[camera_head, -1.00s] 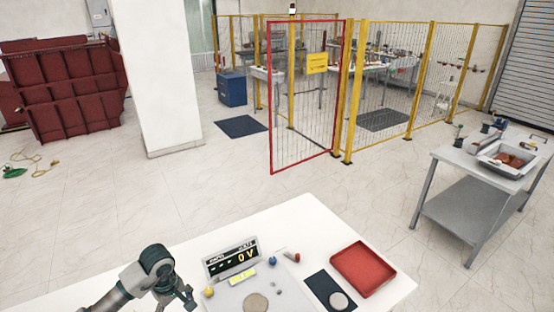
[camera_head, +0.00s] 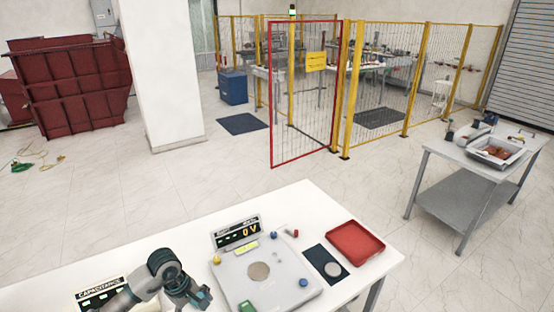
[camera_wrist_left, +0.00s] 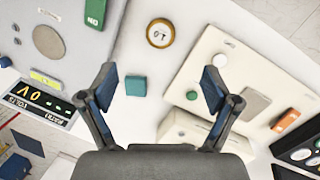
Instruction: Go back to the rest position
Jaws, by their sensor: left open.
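My left arm comes in at the bottom left of the head view. Its gripper (camera_head: 192,296) is over the white table (camera_head: 310,200), left of a grey test panel (camera_head: 270,288). In the left wrist view the left gripper (camera_wrist_left: 158,74) has its two fingers wide apart with nothing between them. Below it show the white table top, a small green block (camera_wrist_left: 136,85) and a round gold-rimmed dial (camera_wrist_left: 160,33). My right gripper is in neither view.
A voltage display (camera_head: 237,234) reading 0 V stands behind the panel. A capacitance display (camera_head: 102,292) is at the left. A red tray (camera_head: 355,243) and a dark mat (camera_head: 318,254) lie at the table's right. Open floor lies beyond.

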